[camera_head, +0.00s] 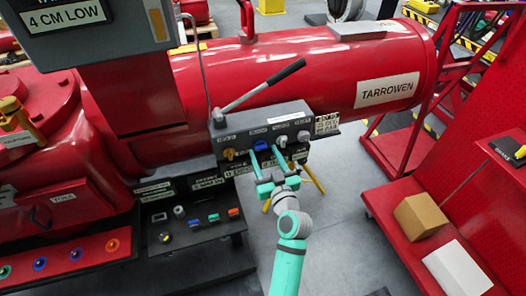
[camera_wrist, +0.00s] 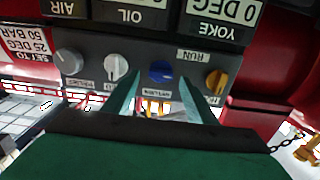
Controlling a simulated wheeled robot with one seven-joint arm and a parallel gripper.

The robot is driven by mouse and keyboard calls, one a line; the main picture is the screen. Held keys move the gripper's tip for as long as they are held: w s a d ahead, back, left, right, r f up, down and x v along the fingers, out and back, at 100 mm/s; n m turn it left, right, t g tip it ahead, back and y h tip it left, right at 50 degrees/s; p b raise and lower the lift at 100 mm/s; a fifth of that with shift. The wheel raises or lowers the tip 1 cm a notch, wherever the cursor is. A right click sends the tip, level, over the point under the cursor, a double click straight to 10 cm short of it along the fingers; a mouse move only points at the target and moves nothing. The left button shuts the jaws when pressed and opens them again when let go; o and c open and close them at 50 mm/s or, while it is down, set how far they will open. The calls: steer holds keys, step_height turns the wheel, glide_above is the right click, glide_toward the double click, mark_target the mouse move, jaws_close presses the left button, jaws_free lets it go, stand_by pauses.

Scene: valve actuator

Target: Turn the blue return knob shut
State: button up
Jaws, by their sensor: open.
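The blue return knob (camera_head: 261,145) is on the front of the grey control panel (camera_head: 232,133), between the yellow knob and a light grey knob. It also shows in the wrist view (camera_wrist: 162,71), where the panel appears upside down. My gripper (camera_head: 265,156) is open, its two teal fingers pointing at the panel. In the wrist view the fingers (camera_wrist: 160,84) lie to either side of the blue knob, with a gap on each side. I cannot tell how far the fingertips are from the panel face. The knob's exact turn angle is too small to read.
A yellow knob (camera_wrist: 215,81), a white knob (camera_wrist: 115,67) and a grey knob (camera_wrist: 68,61) flank the blue one. A lever with a black handle (camera_head: 287,70) rises above the panel. A black shelf with small switches (camera_head: 194,223) stands below left.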

steer(key=shift+x, duration=1.05)
steer(key=c, duration=1.1)
